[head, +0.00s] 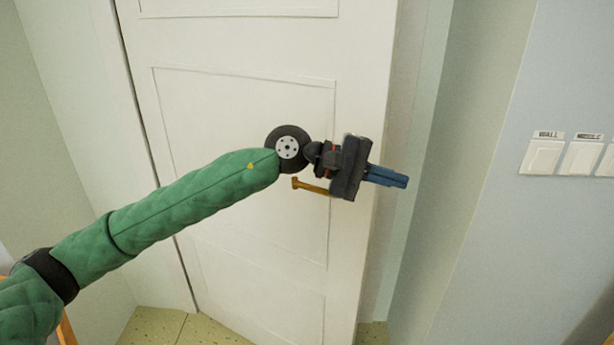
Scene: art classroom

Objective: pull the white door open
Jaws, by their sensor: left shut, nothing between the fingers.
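The white door (235,110) with recessed panels fills the middle of the head view. Its brass lever handle (308,186) sits near the right side, just below my left wrist and partly covered by my gripper's dark body. My left gripper (404,181) is shut and empty. Its blue fingers point right, across and past the door's right edge, and they do not hold the handle. I cannot tell whether they touch the door. Floor shows beside the door's lower right edge, so the door looks ajar; how far is unclear. My right gripper is not in view.
A pale green frame and wall (470,150) stand right of the door. Farther right, several labelled white switches (543,157) sit on a blue-grey wall (565,60). A strip of yellowish floor (160,325) shows at the door's foot.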

